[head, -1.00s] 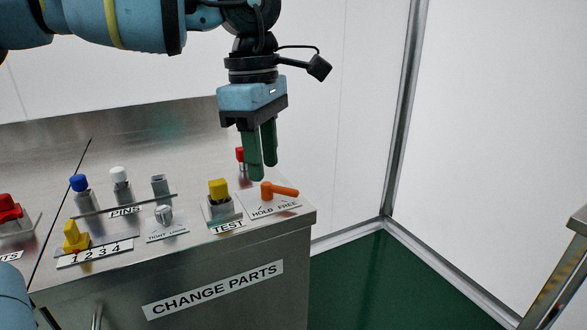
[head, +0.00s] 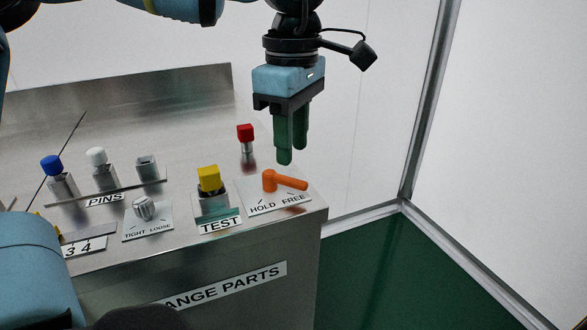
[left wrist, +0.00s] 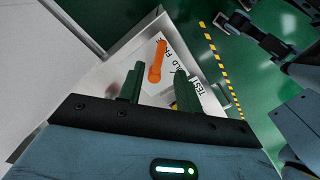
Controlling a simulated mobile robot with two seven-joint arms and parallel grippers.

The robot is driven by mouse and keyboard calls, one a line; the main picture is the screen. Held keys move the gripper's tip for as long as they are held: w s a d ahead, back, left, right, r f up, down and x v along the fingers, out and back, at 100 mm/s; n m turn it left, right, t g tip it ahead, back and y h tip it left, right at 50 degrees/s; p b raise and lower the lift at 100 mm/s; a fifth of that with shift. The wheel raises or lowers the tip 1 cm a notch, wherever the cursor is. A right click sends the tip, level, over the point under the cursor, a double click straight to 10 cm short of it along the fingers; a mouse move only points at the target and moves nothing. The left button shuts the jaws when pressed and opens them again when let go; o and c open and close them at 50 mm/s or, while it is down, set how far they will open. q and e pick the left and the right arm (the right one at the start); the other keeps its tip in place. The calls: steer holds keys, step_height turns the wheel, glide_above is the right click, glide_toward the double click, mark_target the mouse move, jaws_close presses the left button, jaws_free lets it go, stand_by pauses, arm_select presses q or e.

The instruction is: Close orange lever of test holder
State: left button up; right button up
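The orange lever (head: 286,182) sits on the HOLD/FREE plate at the right end of the console top. Its arm points right, on the FREE side. My left gripper (head: 292,150) hangs fingers-down just above and behind the lever in the head view, apart from it as far as I can see. In the left wrist view the two green fingers (left wrist: 158,82) stand apart with nothing between them, and the lever (left wrist: 157,62) shows beyond them. The test holder with its yellow block (head: 209,180) stands left of the lever, above the TEST label.
A red-topped pin (head: 246,142) stands behind the lever. The console's right edge lies close to the lever, with green floor beyond.

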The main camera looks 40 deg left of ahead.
mark_target(292, 179)
arm_select(q)
step_height(292, 179, down, 5)
steer(key=shift+f+b, duration=0.15)
steer(key=shift+b, duration=0.3)
steer(key=shift+c, duration=0.4)
jaws_close()
